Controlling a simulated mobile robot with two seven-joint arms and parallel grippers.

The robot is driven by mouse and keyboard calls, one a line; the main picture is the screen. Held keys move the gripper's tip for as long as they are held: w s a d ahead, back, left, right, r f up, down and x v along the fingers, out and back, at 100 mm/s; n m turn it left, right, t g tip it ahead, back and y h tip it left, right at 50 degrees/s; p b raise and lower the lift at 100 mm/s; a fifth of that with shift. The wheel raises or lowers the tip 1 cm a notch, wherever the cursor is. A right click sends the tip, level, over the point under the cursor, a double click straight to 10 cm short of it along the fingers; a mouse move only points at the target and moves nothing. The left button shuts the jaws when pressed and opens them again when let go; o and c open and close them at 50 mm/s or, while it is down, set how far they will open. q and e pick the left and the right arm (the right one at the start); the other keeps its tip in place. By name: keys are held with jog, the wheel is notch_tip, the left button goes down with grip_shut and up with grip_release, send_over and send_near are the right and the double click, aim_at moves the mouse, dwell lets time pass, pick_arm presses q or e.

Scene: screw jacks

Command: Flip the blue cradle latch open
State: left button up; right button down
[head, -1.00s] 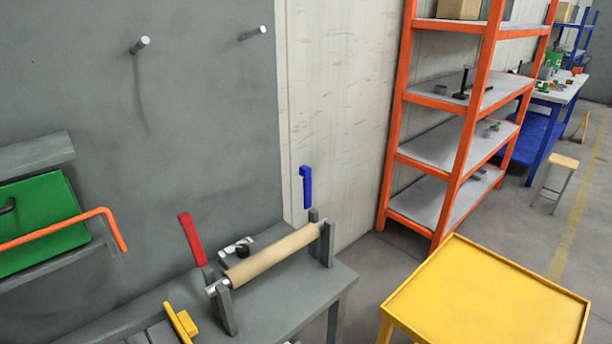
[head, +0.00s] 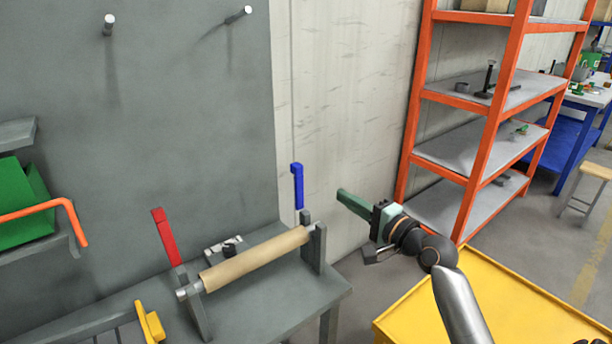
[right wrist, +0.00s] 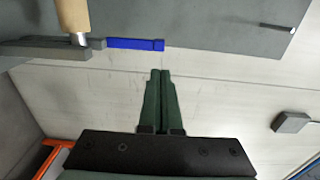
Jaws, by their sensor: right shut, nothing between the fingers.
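The blue cradle latch (head: 298,186) stands upright at the right end of the cradle (head: 314,250), above its right-hand post. In the right wrist view the blue latch (right wrist: 135,44) lies across the picture, just beyond and left of the fingertips. A red latch (head: 165,237) stands at the cradle's left end. A tan roller (head: 255,258) rests between the end posts. My right gripper (head: 342,195) is shut and empty, right of the blue latch and apart from it. Its closed green fingers (right wrist: 160,73) show in the right wrist view. My left gripper is not in view.
The cradle stands on a grey bench (head: 262,312) against a grey panel (head: 190,120). A yellow table (head: 500,310) is below my right arm. An orange shelf rack (head: 470,155) stands behind it. A green bin (head: 25,205) and orange bar (head: 45,208) are at left.

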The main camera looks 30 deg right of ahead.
aim_at(300, 168)
jog(key=w, duration=0.9)
jog(key=w+a, duration=0.1)
jog(key=w, duration=0.3)
jog(key=shift+w+a+f, duration=0.1)
jog(key=shift+w+f, duration=0.1)
jog(key=shift+f, duration=0.05)
jog(key=shift+w+r+p, duration=0.1)
jog(key=shift+r+p, duration=0.15)
jog(key=shift+p, duration=0.4)
jog(key=w+g+p, duration=0.1)
jog(key=p, duration=0.3)
jog(key=shift+r, duration=0.35)
jog(key=shift+w+a+f, duration=0.1)
jog(key=shift+w+f, duration=0.1)
jog(key=shift+w, duration=0.3)
jog(key=shift+w+f, duration=0.15)
jog(key=shift+w, duration=0.75)
